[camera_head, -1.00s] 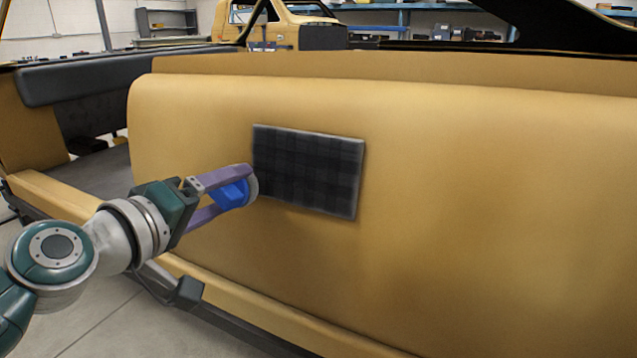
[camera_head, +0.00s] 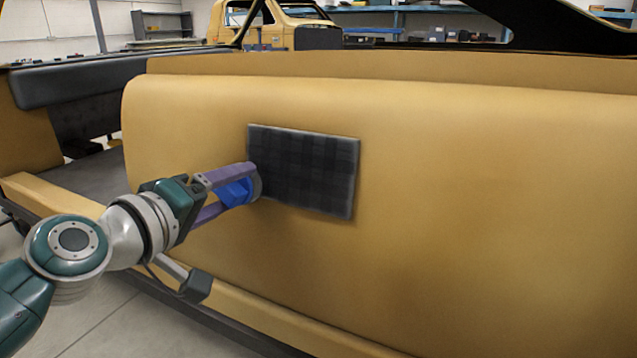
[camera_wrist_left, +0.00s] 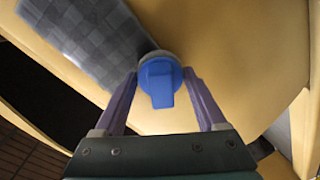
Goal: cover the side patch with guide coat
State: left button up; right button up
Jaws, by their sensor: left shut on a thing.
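The side patch (camera_head: 305,170) is a dark rectangle with a faint checked pattern on the yellow body side (camera_head: 450,190). It also shows at upper left in the left wrist view (camera_wrist_left: 85,35). My left gripper (camera_head: 245,186) is shut on a blue applicator (camera_head: 235,192) with a round grey pad, at the patch's lower left edge. The blue applicator (camera_wrist_left: 160,82) sits between the purple fingers in the left wrist view, near the patch's edge. I cannot tell whether its pad touches the surface. My right gripper is not in view.
The yellow sill (camera_head: 260,315) runs below the panel, and the open cab with a dark padded bar (camera_head: 90,84) is at left. Another yellow truck (camera_head: 290,28) and shelves stand behind. The panel right of the patch is clear.

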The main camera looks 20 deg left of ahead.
pick_arm(q)
jog(key=shift+s+d+r+p, duration=0.15)
jog(key=shift+d+p, duration=0.4)
jog(key=shift+d, duration=1.35)
jog(key=shift+a+f+b, duration=0.15)
jog(key=shift+a+b, duration=0.1)
jog(key=shift+a, duration=0.5)
jog(key=shift+a+f+b, duration=0.1)
jog(key=shift+a+b, duration=0.15)
jog(key=shift+a, duration=0.5)
jog(key=shift+w+a+r, duration=0.1)
jog(key=shift+w+a, duration=0.1)
jog(key=shift+a, duration=0.35)
jog(key=shift+s+r, duration=0.15)
jog(key=shift+s, duration=0.1)
jog(key=s, duration=0.1)
jog(key=s+p, duration=0.1)
jog(key=s, duration=0.1)
jog(key=shift+s+a+r, duration=0.15)
jog(key=shift+s+r, duration=0.1)
jog(key=shift+s, duration=0.05)
jog(key=shift+s+a+r+p, duration=0.15)
jog(key=shift+s+p, duration=0.15)
jog(key=shift+s, duration=0.55)
